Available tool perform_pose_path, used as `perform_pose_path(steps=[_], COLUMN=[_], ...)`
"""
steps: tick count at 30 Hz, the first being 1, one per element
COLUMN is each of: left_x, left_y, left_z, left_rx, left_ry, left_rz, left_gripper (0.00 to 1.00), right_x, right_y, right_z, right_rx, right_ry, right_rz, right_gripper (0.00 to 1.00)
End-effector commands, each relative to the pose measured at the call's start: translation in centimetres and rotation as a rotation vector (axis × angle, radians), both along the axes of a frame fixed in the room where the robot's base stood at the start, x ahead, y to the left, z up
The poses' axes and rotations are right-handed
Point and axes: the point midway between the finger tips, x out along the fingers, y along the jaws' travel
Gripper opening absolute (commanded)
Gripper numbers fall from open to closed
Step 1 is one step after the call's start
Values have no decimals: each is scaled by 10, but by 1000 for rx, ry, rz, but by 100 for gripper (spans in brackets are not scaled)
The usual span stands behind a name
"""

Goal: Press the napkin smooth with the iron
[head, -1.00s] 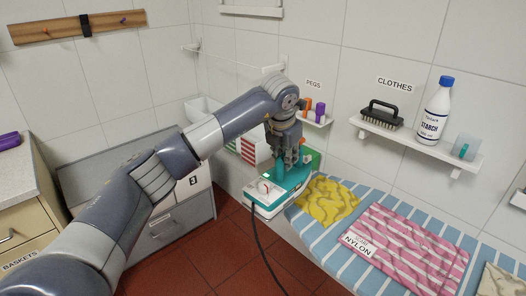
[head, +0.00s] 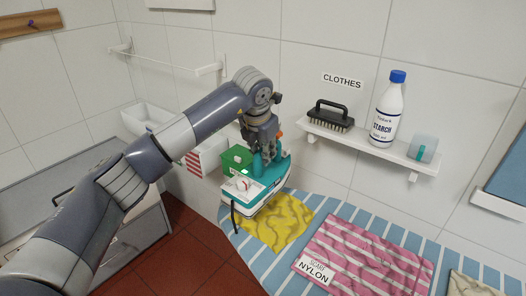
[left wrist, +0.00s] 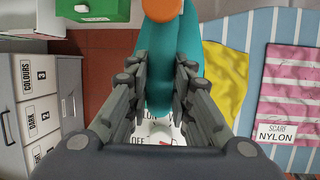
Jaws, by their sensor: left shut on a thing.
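The teal and white iron (head: 268,184) is held by its handle in my left gripper (head: 263,150). In the left wrist view the fingers (left wrist: 160,100) close around the teal body (left wrist: 218,72). A dial with the word OFF and a red pointer (left wrist: 165,142) partly shows there; its setting is unclear. A wrinkled yellow cloth (head: 285,222), perhaps the napkin, lies on the blue-and-white striped board (head: 345,212). The iron overlaps its left part in the head view; I cannot tell whether they touch. A pink striped cloth labelled SCARF NYLON (head: 375,248) lies farther right. My right gripper is out of view.
A beige cloth (head: 470,287) lies at the board's right end. A wall shelf (head: 365,142) above holds a brush (head: 330,117), a starch bottle (head: 387,110) and a cup (head: 422,148). A green box (head: 236,158) is behind the iron.

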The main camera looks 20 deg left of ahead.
Motion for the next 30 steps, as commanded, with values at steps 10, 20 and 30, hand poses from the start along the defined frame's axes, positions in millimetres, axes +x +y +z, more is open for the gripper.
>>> perform_pose_path(steps=[10,20,30], left_x=[1,0,0], left_y=[0,0,-1], left_z=[-7,-36,-50], left_rx=[-2,-2,-3], left_ry=[-6,-7,-8], left_rz=[-1,-1,-1], left_gripper=[0,0,0], right_x=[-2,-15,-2], right_y=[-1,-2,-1], right_z=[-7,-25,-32], right_rx=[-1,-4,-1], right_ry=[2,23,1], right_rz=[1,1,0], right_gripper=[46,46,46])
